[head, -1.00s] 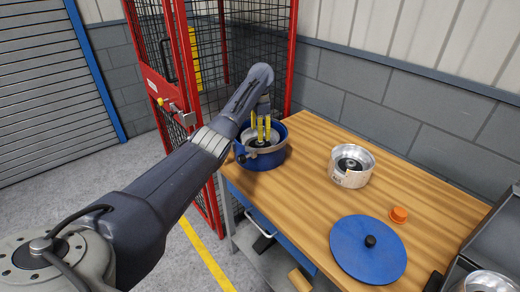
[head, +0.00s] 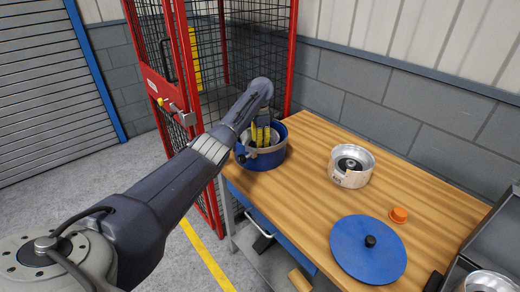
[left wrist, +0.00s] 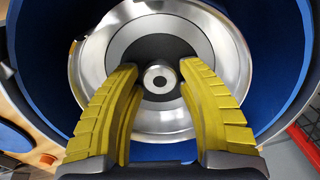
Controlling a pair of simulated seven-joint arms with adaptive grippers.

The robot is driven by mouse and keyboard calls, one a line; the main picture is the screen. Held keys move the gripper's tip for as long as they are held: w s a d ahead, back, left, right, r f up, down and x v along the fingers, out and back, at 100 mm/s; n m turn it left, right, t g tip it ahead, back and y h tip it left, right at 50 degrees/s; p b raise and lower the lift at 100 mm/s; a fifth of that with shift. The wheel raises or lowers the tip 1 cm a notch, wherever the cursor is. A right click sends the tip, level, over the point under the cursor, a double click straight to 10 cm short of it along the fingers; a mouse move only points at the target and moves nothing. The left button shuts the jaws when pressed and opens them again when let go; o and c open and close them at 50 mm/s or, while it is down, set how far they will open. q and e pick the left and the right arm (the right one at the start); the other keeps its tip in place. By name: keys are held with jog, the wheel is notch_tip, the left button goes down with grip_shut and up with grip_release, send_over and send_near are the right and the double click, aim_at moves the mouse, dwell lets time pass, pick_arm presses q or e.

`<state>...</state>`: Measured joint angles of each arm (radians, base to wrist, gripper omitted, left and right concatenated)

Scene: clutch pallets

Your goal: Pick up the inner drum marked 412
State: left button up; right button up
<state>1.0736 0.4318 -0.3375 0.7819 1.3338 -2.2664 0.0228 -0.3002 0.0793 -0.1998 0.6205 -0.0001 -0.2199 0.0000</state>
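A silver drum (left wrist: 222,45) with a dark centre and a small round hub (left wrist: 158,78) sits inside a blue pot (head: 270,160) at the table's far left corner. No number shows on this drum. My left gripper (head: 260,143) reaches down into the pot. In the left wrist view its yellow fingers (left wrist: 159,76) are apart, one on each side of the hub, with visible gaps. A second silver drum (head: 340,176) stands on the table to the right; its pale side label is too small to read. My right gripper is not in view.
A blue lid (head: 355,262) with a black knob lies at the table's front, near an orange cap (head: 398,215). A grey bin with another metal part (head: 490,283) is at the lower right. A red-framed mesh cage (head: 180,70) stands behind the pot.

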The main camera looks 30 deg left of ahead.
pick_arm(q)
grip_shut()
jog(key=shift+w+r, duration=0.15)
jog(key=shift+r, duration=0.05)
jog(key=shift+r, duration=0.1)
